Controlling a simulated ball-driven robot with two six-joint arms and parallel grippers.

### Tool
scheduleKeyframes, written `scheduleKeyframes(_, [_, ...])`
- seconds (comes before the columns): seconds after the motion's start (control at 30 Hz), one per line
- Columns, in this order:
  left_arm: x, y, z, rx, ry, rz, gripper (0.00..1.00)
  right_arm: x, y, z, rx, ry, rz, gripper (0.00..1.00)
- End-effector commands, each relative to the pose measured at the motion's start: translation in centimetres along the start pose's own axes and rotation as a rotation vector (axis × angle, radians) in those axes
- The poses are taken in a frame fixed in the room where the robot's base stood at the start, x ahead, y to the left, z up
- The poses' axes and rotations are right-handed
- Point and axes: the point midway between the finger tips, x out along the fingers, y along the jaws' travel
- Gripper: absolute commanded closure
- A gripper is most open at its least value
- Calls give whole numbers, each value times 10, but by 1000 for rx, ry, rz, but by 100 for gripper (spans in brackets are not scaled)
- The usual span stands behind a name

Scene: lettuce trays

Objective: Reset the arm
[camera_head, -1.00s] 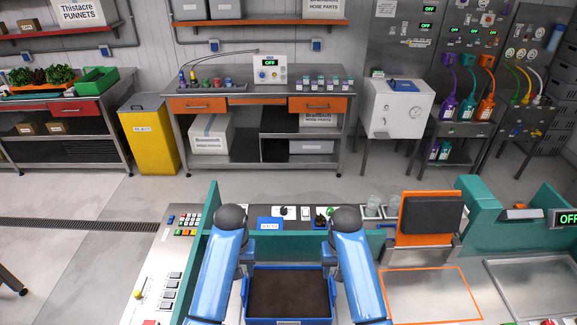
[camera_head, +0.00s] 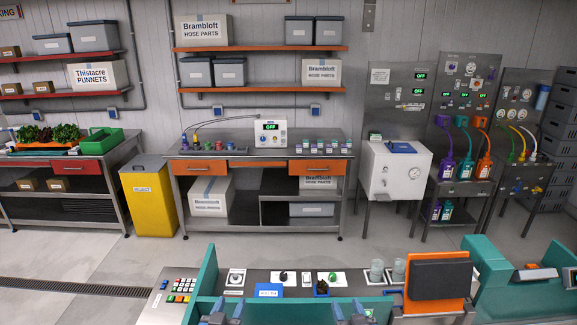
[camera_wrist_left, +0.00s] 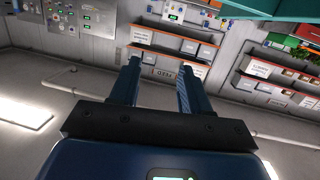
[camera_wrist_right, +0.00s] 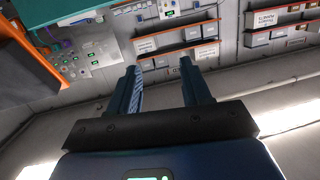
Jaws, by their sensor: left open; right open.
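My left gripper (camera_head: 226,313) shows only as blue tips at the bottom edge of the head view. In the left wrist view its two fingers (camera_wrist_left: 158,80) stand apart with nothing between them. My right gripper (camera_head: 352,314) also shows only at the bottom edge of the head view. In the right wrist view its fingers (camera_wrist_right: 163,80) stand apart and empty. Both wrist views look out across the room, tilted, towards the wall shelves. Most of both arms is out of the head view.
A teal-walled bench with a keypad (camera_head: 184,286), a blue labelled block (camera_head: 268,291) and an orange-framed dark panel (camera_head: 438,279) lies in front. Beyond the open floor (camera_head: 120,265) stand a yellow bin (camera_head: 149,205), a steel workbench (camera_head: 222,167) and a white cabinet (camera_head: 396,172).

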Motion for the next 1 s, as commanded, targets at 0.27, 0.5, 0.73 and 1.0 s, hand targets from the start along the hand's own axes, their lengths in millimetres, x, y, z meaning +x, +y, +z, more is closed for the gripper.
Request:
scheduleKeyframes(0.27, [-122, -18, 27, 30, 276, -37, 53, -122, 18, 25, -29, 278, 36, 52])
scheduleKeyframes(0.5, [-220, -26, 53, 44, 345, -75, 53, -220, 26, 49, -43, 348, 74, 52])
scheduleKeyframes(0.73, [-277, -30, 98, 38, 219, -107, 53, -277, 29, 94, -36, 226, 105, 52])
scheduleKeyframes(1.0, [-300, -31, 126, 32, 140, -122, 53, -299, 30, 121, -30, 147, 121, 52])
